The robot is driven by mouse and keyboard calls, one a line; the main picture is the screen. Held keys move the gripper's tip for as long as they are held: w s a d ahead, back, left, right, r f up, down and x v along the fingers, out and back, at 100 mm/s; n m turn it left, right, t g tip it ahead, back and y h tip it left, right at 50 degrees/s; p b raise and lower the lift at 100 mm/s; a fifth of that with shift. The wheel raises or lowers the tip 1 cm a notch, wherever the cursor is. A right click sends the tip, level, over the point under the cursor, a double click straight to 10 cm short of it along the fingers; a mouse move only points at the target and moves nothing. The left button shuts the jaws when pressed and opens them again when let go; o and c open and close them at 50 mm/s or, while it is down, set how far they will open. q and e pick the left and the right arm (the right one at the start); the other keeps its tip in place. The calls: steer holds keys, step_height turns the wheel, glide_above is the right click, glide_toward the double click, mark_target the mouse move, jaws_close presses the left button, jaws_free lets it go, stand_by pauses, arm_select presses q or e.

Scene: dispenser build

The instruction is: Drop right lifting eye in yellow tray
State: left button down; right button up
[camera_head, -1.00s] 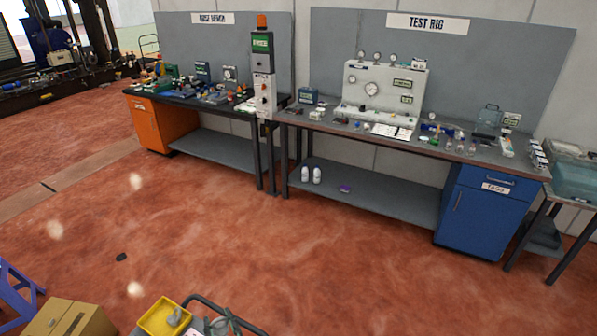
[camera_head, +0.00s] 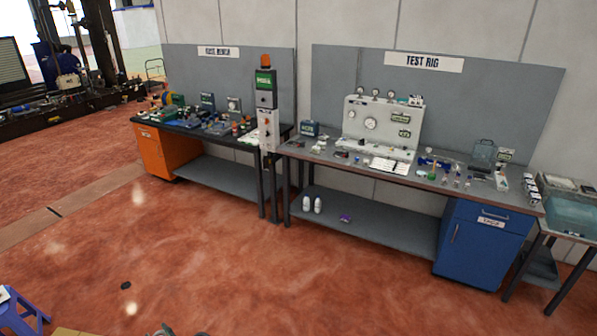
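Neither of my grippers shows in the head view. The yellow tray is out of frame below the lower edge. A small grey shape (camera_head: 165,330) is cut off at the bottom edge; I cannot tell whether it is part of a lifting eye or of something else. No lifting eye can be made out clearly on the benches.
The test rig bench (camera_head: 385,172) with many small parts stands ahead, above a blue cabinet (camera_head: 470,255). An orange cabinet (camera_head: 157,152) is under the left bench.

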arm_select(q)
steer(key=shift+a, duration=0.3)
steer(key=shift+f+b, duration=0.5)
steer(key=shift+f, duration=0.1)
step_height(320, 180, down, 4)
steer(key=b, duration=0.3)
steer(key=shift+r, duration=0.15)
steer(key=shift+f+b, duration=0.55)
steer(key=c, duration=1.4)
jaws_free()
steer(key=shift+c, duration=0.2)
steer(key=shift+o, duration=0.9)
